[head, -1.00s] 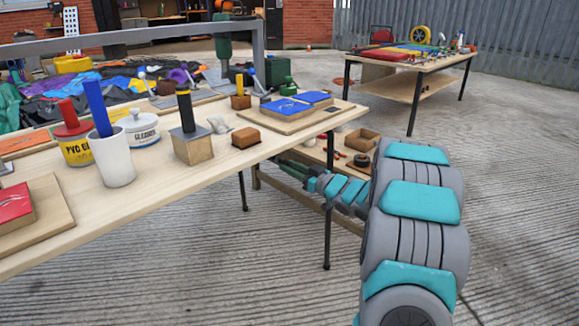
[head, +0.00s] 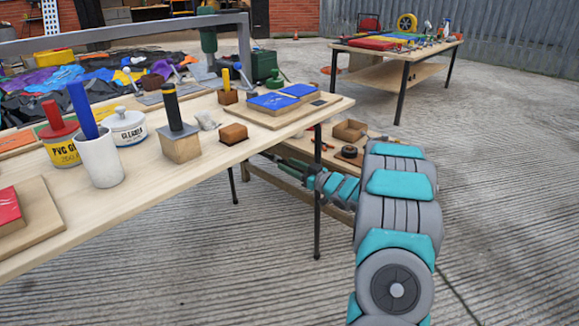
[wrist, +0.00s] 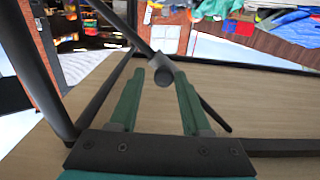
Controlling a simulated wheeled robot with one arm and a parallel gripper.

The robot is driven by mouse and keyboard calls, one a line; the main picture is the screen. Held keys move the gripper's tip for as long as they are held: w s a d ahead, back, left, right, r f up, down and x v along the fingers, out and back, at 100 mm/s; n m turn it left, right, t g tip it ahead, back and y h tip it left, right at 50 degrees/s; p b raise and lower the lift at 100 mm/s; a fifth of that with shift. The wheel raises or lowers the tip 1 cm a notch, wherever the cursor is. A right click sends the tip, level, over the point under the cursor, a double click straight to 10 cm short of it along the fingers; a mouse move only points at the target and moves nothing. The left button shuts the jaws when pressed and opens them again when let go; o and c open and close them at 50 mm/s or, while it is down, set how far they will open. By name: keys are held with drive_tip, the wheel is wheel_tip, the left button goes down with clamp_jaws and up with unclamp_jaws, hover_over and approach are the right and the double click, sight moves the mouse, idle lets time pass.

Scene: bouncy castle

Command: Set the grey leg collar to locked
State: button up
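The wrist view shows my gripper (wrist: 160,78) with two green fingers spread apart. A short grey cylindrical piece on a thin dark bar (wrist: 163,73) shows between the fingertips; it may be the grey leg collar, but I cannot tell for sure. I cannot tell whether the fingers touch it or what setting it is in. In the head view, my arm reaches under the near worktable (head: 215,165), past its dark leg (head: 317,200). My gripper is small and partly hidden there, and no collar can be made out.
Several dark bars (wrist: 40,70) cross close beside the gripper in the wrist view. A lower shelf (head: 330,150) holds an open box (head: 350,130). The near tabletop carries cans, a cup and blocks. Another table (head: 420,60) stands farther back. The concrete at right is clear.

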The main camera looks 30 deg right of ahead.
drive_tip(key=shift+o, duration=0.9)
drive_tip(key=v, duration=0.7)
drive_tip(key=shift+s, duration=0.4)
drive_tip(key=s+a+r+m+g+h, duration=0.2)
drive_tip(key=s+r+m+g+h, duration=0.2)
drive_tip(key=g+h, duration=0.45)
drive_tip(key=s+a+g, duration=0.3)
drive_tip(key=s+a, duration=0.6)
drive_tip(key=s, duration=0.4)
drive_tip(key=s+a+f+g+y, duration=0.1)
drive_tip(key=s+a+g, duration=0.3)
drive_tip(key=s+a, duration=0.5)
drive_tip(key=s+a+f+g+y, duration=0.1)
drive_tip(key=s+a+g, duration=0.2)
drive_tip(key=s+a, duration=0.5)
drive_tip(key=s, duration=1)
drive_tip(key=shift+s+a, duration=0.4)
